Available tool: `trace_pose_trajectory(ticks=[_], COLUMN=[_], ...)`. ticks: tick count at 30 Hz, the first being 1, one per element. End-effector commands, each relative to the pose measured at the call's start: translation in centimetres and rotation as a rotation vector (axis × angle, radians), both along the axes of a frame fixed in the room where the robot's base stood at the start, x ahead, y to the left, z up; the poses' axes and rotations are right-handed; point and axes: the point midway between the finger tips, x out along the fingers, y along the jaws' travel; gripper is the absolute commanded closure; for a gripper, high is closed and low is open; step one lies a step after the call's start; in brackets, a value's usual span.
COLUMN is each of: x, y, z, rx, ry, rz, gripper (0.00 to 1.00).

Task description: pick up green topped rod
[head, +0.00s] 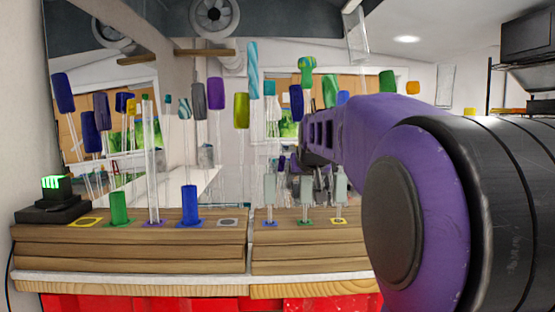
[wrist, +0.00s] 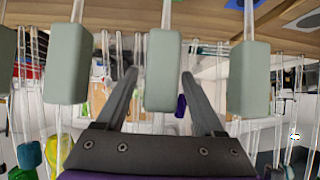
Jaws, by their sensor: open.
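Several clear rods with coloured tops stand behind the wooden stand. One has a green, uneven top (head: 307,72) at upper centre. Another green top (head: 331,90) shows just right of it, and a third green top (head: 387,80) shows above my arm. Which one the task means I cannot tell. My gripper (head: 303,165) is at centre, behind the front row of grey-green blocks and partly hidden. In the wrist view my gripper (wrist: 159,73) is open, its fingers apart. A grey-green block (wrist: 163,75) appears between the fingertips; contact is not visible.
The wooden stand (head: 130,258) holds a green block (head: 119,208), a blue block (head: 189,205) and a tall clear rod (head: 151,160). Grey-green blocks (head: 270,187) stand on thin stems at its right part. A dark device (head: 52,200) sits at far left.

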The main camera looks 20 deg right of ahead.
Motion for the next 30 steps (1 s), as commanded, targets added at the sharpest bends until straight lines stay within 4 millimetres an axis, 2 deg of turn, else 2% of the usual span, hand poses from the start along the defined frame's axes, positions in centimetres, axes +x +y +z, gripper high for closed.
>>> trace_pose_trajectory(ticks=[5,15,17,27,30], x=[-0.01,0.00,-0.01,0.00,0.03], y=[-0.01,-0.01,0.00,0.00,0.00], z=[0.13,0.12,0.11,0.23,0.96], rx=[0.000,0.000,0.000,-0.001,-0.002], ry=[-0.001,-0.001,-0.001,-0.002,-0.004], rz=[0.000,0.000,0.000,0.000,0.001], gripper=[0.30,0.91,1.00,1.00,1.00])
